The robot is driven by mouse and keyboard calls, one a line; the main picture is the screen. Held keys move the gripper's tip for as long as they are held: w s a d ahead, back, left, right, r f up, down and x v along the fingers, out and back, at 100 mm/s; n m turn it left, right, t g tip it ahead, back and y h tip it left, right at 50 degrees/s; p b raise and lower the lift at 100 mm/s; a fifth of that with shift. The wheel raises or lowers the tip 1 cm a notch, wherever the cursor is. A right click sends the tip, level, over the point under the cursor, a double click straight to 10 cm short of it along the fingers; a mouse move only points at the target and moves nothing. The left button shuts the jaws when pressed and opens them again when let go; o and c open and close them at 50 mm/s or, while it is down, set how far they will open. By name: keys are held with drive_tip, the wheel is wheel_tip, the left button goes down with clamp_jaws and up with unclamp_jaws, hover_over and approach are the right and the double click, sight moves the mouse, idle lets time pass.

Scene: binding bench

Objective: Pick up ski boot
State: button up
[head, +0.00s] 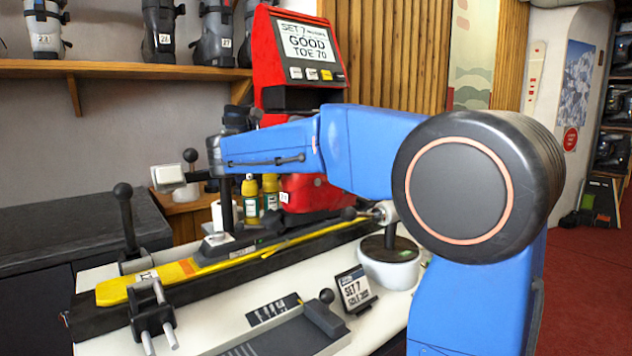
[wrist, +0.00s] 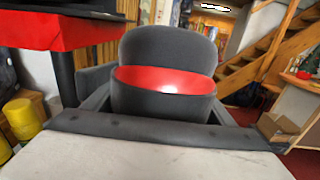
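A dark grey, rounded cuff with a red inner lining, which looks like the top of the ski boot (wrist: 165,50), fills the middle of the wrist view. My gripper (wrist: 163,105) has its dark fingers on either side of this cuff, close to it. Whether both fingers press on the cuff is not clear.
A yellow ski (head: 185,272) lies along the white bench, with a black lever (head: 126,215) on its left. A red tester (head: 295,60) stands behind, beside yellow bottles (head: 250,193). A white pot (head: 388,268), a small sign (head: 355,289) and a grey tray (head: 285,338) are in front. Boots stand on the shelf (head: 110,68).

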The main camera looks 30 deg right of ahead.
drive_tip(key=c, duration=1)
drive_tip(key=shift+o, duration=0.2)
drive_tip(key=shift+r, duration=0.1)
wheel_tip(320, 180, up, 10)
